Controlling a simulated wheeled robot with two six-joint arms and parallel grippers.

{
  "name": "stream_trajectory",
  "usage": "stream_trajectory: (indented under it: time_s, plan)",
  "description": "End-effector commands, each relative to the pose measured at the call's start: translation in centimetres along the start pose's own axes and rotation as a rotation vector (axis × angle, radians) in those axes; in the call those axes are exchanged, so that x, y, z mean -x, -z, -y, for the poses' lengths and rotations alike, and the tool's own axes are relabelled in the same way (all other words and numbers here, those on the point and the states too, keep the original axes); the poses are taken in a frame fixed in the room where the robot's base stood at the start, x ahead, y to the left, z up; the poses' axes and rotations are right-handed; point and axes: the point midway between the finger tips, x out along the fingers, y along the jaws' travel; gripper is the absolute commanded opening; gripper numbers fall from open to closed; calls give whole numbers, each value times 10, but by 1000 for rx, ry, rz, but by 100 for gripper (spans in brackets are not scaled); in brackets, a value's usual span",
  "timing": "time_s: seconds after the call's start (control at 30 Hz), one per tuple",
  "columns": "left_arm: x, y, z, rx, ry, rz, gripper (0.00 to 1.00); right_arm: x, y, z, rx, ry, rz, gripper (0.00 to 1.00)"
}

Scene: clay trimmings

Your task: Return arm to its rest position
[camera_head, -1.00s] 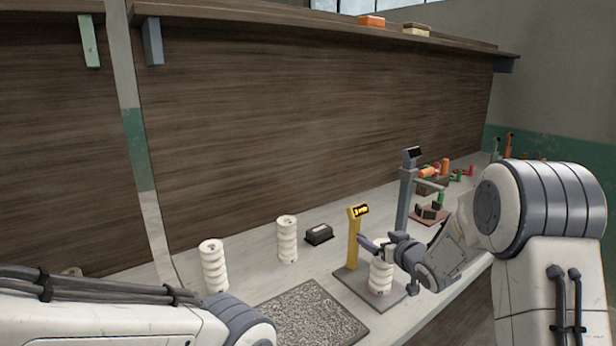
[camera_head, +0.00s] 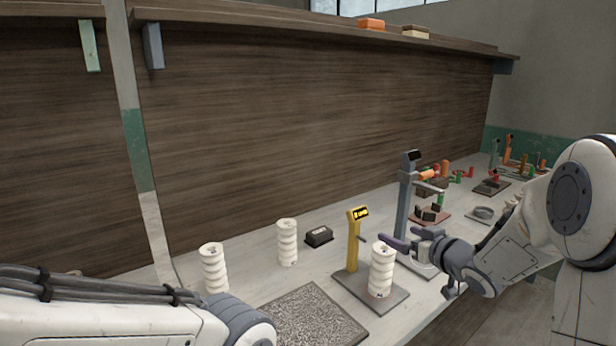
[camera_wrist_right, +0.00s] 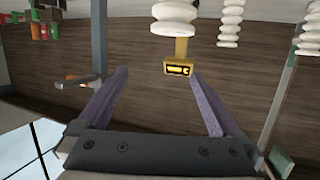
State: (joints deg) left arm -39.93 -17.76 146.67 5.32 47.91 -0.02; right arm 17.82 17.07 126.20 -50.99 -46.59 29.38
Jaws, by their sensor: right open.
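My right gripper (camera_head: 402,240) is open and empty, just right of a white ribbed insulator (camera_head: 381,270) and apart from it. That insulator stands upright on the grey plate (camera_head: 352,283) of a yellow post with a lit display (camera_head: 355,238). In the right wrist view the purple-grey fingers (camera_wrist_right: 158,100) are spread wide with nothing between them. The yellow display (camera_wrist_right: 178,68) and the white insulator (camera_wrist_right: 174,14) show beyond them, upside down. My left arm enters at the lower left of the head view; its gripper is not visible.
Two more ribbed insulators (camera_head: 214,267) (camera_head: 287,242) stand on the bench at left. A black box (camera_head: 319,236), a speckled grey mat (camera_head: 308,318) and a grey post device (camera_head: 406,195) are nearby. Small coloured parts lie at the far right. A wooden panel stands behind.

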Motion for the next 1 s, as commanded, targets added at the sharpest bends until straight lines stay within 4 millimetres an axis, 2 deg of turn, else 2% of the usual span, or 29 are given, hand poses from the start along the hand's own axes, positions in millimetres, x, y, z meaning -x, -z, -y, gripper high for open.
stream_trajectory:
  time_s: [0.03,0.4,1.0]
  plan:
    - [-1,0,0,0,0,0,100,-6,-2,12,2,15,-1,100]
    - [-4,0,0,0,0,0,100,-34,-9,80,14,83,-11,100]
    - [-10,0,1,0,0,0,100,-55,-35,195,48,179,5,100]
